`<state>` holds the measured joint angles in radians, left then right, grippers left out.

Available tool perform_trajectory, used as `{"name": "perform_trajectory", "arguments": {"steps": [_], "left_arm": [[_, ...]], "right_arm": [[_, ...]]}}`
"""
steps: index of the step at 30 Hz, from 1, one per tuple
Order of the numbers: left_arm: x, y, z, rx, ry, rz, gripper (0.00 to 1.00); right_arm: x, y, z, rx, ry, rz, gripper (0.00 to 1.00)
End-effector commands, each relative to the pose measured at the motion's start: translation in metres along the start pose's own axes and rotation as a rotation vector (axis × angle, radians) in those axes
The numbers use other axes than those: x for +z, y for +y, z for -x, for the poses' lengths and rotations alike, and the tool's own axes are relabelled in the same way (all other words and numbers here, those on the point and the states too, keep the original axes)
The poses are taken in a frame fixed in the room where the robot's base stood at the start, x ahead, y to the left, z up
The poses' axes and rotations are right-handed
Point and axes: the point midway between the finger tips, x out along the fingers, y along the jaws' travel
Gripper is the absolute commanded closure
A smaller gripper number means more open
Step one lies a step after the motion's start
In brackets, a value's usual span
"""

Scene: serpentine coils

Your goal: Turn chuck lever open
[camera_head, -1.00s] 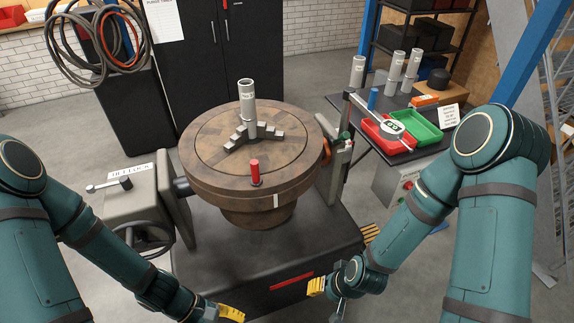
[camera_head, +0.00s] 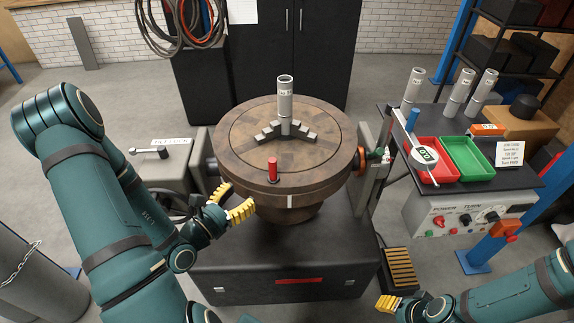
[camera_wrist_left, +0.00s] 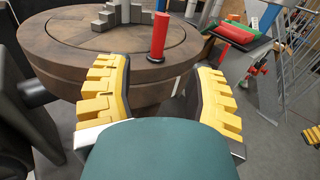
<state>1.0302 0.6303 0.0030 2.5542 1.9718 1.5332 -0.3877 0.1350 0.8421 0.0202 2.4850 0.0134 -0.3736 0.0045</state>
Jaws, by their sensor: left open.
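The chuck is a round brown turntable (camera_head: 243,143) with stepped grey jaws (camera_head: 268,133) around a grey cylinder (camera_head: 285,100). A short upright red lever (camera_head: 272,169) stands near its front rim; I take this as the chuck lever. It also shows in the left wrist view (camera_wrist_left: 159,37), just beyond and between the fingers. My left gripper (camera_head: 231,202) is open and empty, with yellow finger pads, at the turntable's front left edge, below and left of the lever and apart from it. My right gripper (camera_head: 388,303) is low at right, away from the turntable; its opening is unclear.
A grey locking box with a small lever (camera_head: 160,152) stands left of the turntable. At right, a dark bench holds a red tray (camera_head: 428,172), a green tray (camera_head: 468,158) and several grey cylinders. A power control box (camera_head: 470,215) is below. Uprights stand close to the turntable's right side.

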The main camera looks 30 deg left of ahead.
Motion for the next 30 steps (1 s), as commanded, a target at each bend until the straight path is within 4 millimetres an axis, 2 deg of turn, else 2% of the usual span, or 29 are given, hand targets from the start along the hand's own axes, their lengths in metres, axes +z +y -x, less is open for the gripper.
{"name": "perform_trajectory", "arguments": {"steps": [8,11,21,25,30], "left_arm": [[-0.004,-0.001,-0.029,-0.005,-0.005,-0.003,0.46],[0.000,-0.002,-0.050,-0.007,-0.004,0.000,0.46],[0.001,-0.003,-0.113,-0.007,-0.003,0.001,0.46],[0.000,-0.002,-0.127,-0.006,-0.002,0.000,0.46],[0.000,-0.002,-0.136,-0.004,-0.001,0.001,0.46]], "right_arm": [[0.005,0.010,-0.029,0.004,-0.005,0.002,0.53],[0.004,0.007,-0.022,0.004,-0.003,0.001,0.53],[0.004,0.007,-0.021,0.003,-0.003,0.001,0.53],[0.004,0.007,-0.021,0.003,-0.003,0.001,0.53],[0.004,0.007,-0.021,0.003,-0.003,0.001,0.53]]}}
